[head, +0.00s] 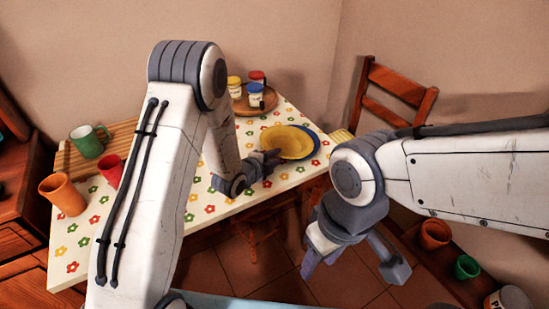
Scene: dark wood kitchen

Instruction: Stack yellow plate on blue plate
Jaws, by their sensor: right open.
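The yellow plate (287,142) is at the right part of the flower-patterned table. It overlaps the blue plate (315,152), whose rim shows along its right side; I cannot tell whether it lies fully flat on it. My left gripper (270,158) is at the left edge of the yellow plate. Its fingertips are small and partly hidden, so I cannot tell whether they grip the rim. My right gripper (352,266) is open and empty, in front of the table over the floor.
A round wooden tray (240,108) with several small lidded jars stands behind the plates. A green mug (89,141), an orange cup (63,194) and a red cup (110,170) are at the left. A wooden chair (395,85) stands behind right.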

